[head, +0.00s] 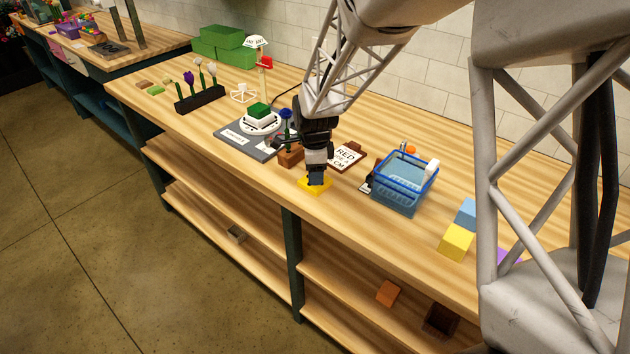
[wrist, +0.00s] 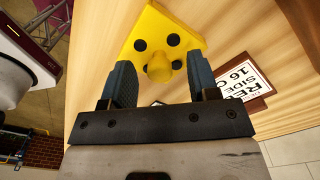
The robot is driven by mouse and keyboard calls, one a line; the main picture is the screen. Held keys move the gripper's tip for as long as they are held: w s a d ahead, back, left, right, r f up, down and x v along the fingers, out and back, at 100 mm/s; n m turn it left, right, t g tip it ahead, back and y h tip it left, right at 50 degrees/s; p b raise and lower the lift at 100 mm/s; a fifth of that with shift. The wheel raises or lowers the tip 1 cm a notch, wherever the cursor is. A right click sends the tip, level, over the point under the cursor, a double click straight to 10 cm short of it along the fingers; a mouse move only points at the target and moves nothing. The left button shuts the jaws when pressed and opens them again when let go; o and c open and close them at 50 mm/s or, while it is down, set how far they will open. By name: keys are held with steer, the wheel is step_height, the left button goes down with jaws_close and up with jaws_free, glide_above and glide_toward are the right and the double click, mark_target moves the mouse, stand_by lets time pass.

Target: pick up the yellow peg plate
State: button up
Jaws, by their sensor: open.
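The yellow peg plate (head: 318,190) lies on the wooden bench near its front edge. In the wrist view the plate (wrist: 166,22) shows a rounded yellow knob in its middle and several black dots. My gripper (head: 316,181) points down just over it. In the wrist view my gripper (wrist: 160,76) is open, with one blue-grey finger on each side of the knob and a gap on both sides. I cannot tell how far down the knob the fingertips reach. In the head view the gripper hides the knob.
A brown block (head: 290,157) stands just left of my gripper. A sign board with "RED" (head: 346,156) lies to the right, also in the wrist view (wrist: 243,83). A blue basket (head: 402,190) stands further right. The grey scale mat (head: 236,140) lies behind left.

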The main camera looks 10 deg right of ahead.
steer(key=shift+f, duration=0.6)
steer(key=c, duration=0.9)
steer(key=shift+r, duration=0.15)
steer(key=shift+r, duration=1.45)
steer(key=shift+s+r, duration=0.25)
steer(key=shift+s, duration=0.05)
steer(key=s, duration=0.5)
steer(key=s+d+r, duration=0.1)
steer(key=s, duration=0.4)
steer(key=s+d, duration=0.1)
steer(key=s, duration=0.4)
steer(key=shift+s+d+r, duration=0.15)
steer(key=shift+d+r, duration=0.05)
steer(key=shift+d, duration=0.05)
